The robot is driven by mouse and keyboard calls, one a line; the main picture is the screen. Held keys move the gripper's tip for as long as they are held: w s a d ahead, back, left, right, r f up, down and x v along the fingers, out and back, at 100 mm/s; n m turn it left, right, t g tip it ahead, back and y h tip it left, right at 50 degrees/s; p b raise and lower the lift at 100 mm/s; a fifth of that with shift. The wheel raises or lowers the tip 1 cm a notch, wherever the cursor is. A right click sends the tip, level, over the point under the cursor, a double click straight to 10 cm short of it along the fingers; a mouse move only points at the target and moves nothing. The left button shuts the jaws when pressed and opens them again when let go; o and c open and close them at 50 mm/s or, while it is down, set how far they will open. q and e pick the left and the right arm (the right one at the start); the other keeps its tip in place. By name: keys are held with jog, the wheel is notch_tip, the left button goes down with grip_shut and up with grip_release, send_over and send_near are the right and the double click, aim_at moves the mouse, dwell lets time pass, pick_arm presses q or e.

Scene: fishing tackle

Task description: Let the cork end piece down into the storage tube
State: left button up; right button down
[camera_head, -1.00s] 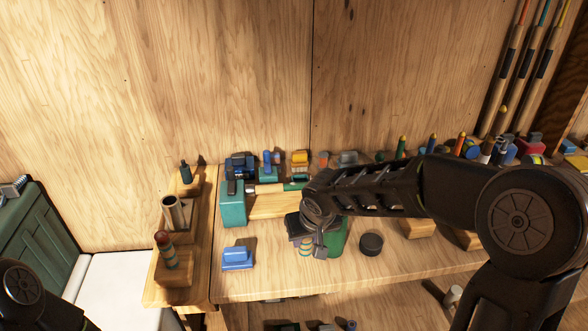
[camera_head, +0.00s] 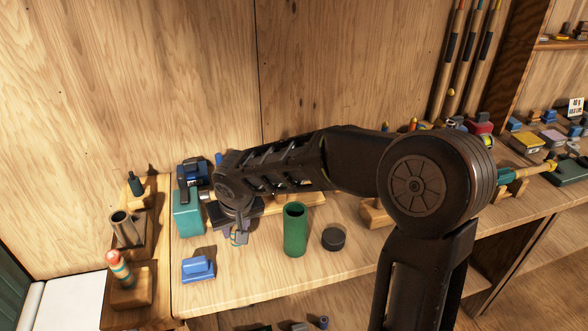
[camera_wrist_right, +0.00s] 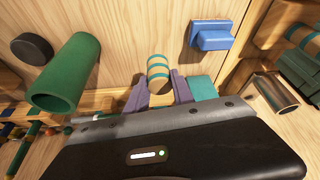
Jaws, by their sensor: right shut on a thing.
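My right gripper (camera_head: 240,236) is above the bench, left of the upright green storage tube (camera_head: 295,230). In the right wrist view its purple fingers (camera_wrist_right: 158,92) are shut on the cork end piece (camera_wrist_right: 158,72), a pale cork cylinder with teal bands. In the head view the gripper hides most or all of the cork. The storage tube also shows in the right wrist view (camera_wrist_right: 67,75), its mouth open and dark inside. The cork is apart from the tube, to its side. My left gripper is out of view.
A black round cap (camera_head: 333,239) lies right of the tube. A blue block (camera_head: 198,268) sits at the front left, and a teal box (camera_head: 188,212) stands behind it. Wooden holders with a metal tube (camera_head: 125,230) are further left. The bench front is mostly clear.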

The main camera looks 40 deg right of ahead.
jog(key=s+d+r+m+h, duration=0.1)
jog(key=d+r+m, duration=0.1)
jog(key=d+r, duration=0.2)
jog(key=s+d+r+m+g+h, duration=0.1)
jog(key=s+d+r+m, duration=0.1)
jog(key=d+r, duration=0.3)
jog(key=s+d+r+m, duration=0.1)
jog(key=d+r+m, duration=0.3)
jog(key=d, duration=0.1)
jog(key=shift+s+r+h, duration=0.25)
jog(key=shift+r+h, duration=0.05)
jog(key=shift+h, duration=0.1)
jog(key=shift+a+f+b, duration=0.1)
jog(key=shift+b, duration=0.2)
notch_tip(320, 180, down, 9)
jog(key=b, duration=0.8)
